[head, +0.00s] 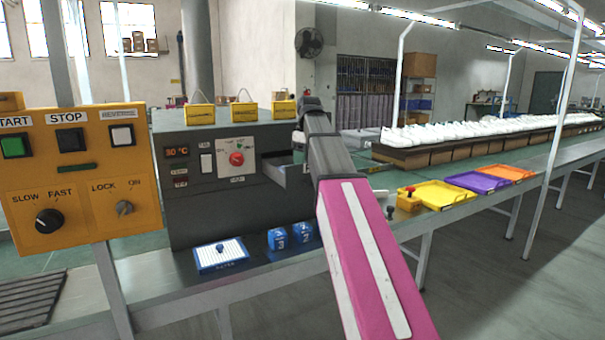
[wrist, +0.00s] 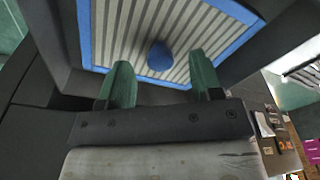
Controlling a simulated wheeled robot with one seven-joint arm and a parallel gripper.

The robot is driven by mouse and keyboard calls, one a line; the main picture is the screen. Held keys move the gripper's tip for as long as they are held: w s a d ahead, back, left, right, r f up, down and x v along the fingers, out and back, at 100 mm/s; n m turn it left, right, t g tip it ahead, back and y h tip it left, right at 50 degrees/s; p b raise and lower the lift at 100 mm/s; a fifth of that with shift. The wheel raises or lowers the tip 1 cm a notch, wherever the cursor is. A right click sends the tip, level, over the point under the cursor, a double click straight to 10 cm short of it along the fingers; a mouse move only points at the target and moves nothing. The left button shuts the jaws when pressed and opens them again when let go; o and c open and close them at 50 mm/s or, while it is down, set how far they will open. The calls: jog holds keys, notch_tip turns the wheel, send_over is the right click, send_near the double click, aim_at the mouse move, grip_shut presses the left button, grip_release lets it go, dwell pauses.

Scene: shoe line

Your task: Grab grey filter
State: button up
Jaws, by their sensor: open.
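The grey filter (wrist: 205,32) fills the upper part of the wrist view. It has grey pleats, a blue frame and a round blue knob (wrist: 160,55) in the middle. It sits inside a dark surround. My gripper (wrist: 160,64) is open, with one green finger on each side of the knob. I see a gap between the knob and each finger. In the head view my arm reaches to the open drawer (head: 290,173) of the dark machine (head: 190,205). The grey filter and my fingers cannot be made out there.
A white filter (head: 221,254) with a blue frame and knob lies on the bench. Two blue blocks (head: 278,239) (head: 302,232) stand to its right. A yellow control panel (head: 80,180) stands at left. Yellow (head: 437,194), purple (head: 477,182) and orange (head: 506,173) trays lie at right.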

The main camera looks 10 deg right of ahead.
jog(key=shift+a+f, duration=0.1)
jog(key=shift+f, duration=0.65)
jog(key=c, duration=1)
jog(key=shift+r, duration=0.15)
